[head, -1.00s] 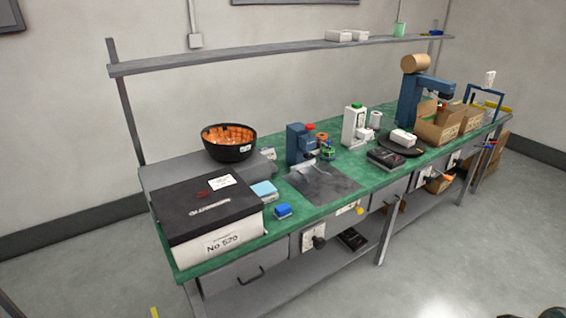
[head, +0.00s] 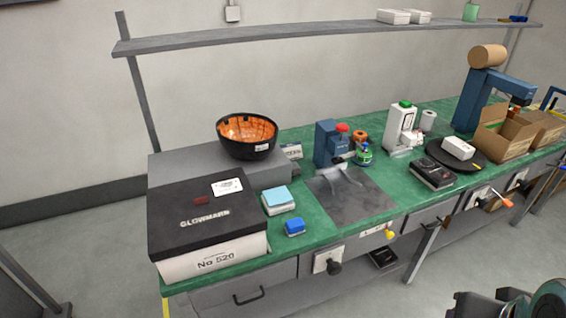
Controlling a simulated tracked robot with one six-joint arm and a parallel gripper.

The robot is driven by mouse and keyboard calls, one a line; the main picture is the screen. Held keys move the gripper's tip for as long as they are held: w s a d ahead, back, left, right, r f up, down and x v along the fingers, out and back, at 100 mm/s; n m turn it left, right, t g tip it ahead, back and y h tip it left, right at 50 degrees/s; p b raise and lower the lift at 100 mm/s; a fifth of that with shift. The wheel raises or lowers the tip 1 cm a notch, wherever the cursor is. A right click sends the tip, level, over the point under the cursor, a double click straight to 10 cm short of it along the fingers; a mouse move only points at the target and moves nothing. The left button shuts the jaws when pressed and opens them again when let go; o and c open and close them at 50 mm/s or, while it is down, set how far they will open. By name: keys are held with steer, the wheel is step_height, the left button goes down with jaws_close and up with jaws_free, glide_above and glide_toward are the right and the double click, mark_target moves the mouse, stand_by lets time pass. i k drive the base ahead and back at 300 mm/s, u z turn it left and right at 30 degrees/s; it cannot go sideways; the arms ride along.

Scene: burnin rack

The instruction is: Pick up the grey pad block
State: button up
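I cannot make out a block that is plainly grey. Blocks on the green bench are a small blue block (head: 295,227) near the front edge, a white block with a light blue top (head: 277,201) just behind it, and a whitish block (head: 458,147) on a dark round plate (head: 478,167) at the right. Which one is the pad block I cannot tell. My gripper is not in view; only dark rounded parts, apparently of my arm, show at the bottom right corner, away from the bench.
A black-lidded white box (head: 205,215) fills the left end of the bench (head: 310,208). A black bowl with orange inside (head: 247,137), a blue device (head: 330,143), a white dispenser (head: 401,125) and cardboard boxes (head: 502,138) stand behind. A grey mat (head: 350,197) lies bare in front.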

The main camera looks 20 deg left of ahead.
mark_target(296, 169)
steer(key=u, duration=0.35)
steer(key=i, duration=0.6)
steer(key=u, duration=0.9)
steer(key=i, duration=0.6)
steer(key=u, duration=0.35)
